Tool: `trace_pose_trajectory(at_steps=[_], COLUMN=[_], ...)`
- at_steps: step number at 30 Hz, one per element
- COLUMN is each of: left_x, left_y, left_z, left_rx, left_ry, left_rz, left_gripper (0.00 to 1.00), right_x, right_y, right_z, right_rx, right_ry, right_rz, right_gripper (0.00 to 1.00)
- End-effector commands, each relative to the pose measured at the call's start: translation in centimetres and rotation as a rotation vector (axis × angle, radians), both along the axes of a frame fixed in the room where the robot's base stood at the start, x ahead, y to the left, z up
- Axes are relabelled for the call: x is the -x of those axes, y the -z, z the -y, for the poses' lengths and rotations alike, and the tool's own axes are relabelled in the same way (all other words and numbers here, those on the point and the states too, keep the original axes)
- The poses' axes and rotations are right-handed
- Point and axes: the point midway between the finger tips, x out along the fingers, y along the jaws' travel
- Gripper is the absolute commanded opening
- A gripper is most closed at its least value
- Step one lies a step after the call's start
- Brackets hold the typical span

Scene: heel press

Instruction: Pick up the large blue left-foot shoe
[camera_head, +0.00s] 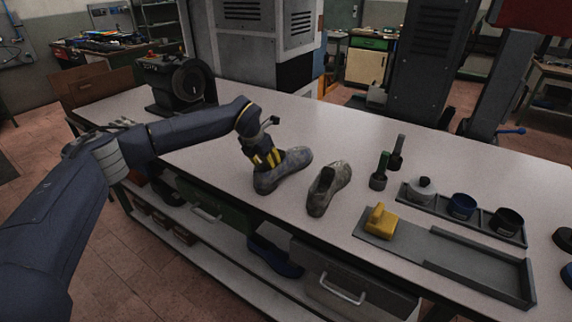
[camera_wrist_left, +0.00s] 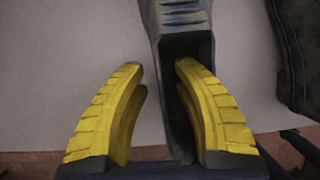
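A large blue-grey shoe (camera_head: 294,166) lies on the workbench, its toe pointing to the back right. My left gripper (camera_head: 266,163) is at its heel end, pointing down. In the left wrist view the yellow fingers (camera_wrist_left: 160,72) are spread and straddle a wall of the shoe (camera_wrist_left: 172,18). The right-hand finger reaches into the dark shoe opening; the left-hand finger is outside. A narrow gap shows between the outer finger and the wall; contact at the tips cannot be told. My right gripper is not in view.
A grey-brown shoe (camera_head: 329,188) stands close to the right. Further right are dark-handled tools (camera_head: 379,174), a tray of cups (camera_head: 463,207) and a grey fixture with a yellow block (camera_head: 381,221). A dark machine (camera_head: 178,82) stands at the back left. A blue item (camera_head: 274,258) lies below the bench.

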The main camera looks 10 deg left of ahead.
Motion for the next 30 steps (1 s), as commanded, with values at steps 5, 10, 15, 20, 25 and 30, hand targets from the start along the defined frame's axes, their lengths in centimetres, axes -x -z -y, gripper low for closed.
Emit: trace_pose_trajectory(at_steps=[5, 10, 15, 20, 25, 30], left_x=[-0.01, -0.01, -0.01, -0.02, -0.01, -0.08], left_y=[0.05, 0.04, 0.03, 0.02, 0.01, -0.13], left_z=[0.01, 0.02, 0.01, 0.02, 0.02, 0.04], left_rx=[0.000, 0.000, 0.000, 0.000, 0.000, 0.001], left_ry=[0.000, 0.000, 0.000, 0.000, 0.000, 0.001], left_rz=[0.000, 0.000, 0.000, 0.000, 0.001, 0.004], left_gripper=[0.29, 0.27, 0.07, 0.00, 0.00, 0.00], right_x=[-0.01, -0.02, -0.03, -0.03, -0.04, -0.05], right_y=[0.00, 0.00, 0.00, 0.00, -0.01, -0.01], right_z=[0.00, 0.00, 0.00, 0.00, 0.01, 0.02], right_rx=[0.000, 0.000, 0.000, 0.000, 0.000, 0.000], right_ry=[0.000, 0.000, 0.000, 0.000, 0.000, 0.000], right_rz=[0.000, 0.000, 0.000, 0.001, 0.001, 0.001], right_gripper=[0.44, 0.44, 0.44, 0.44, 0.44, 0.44])
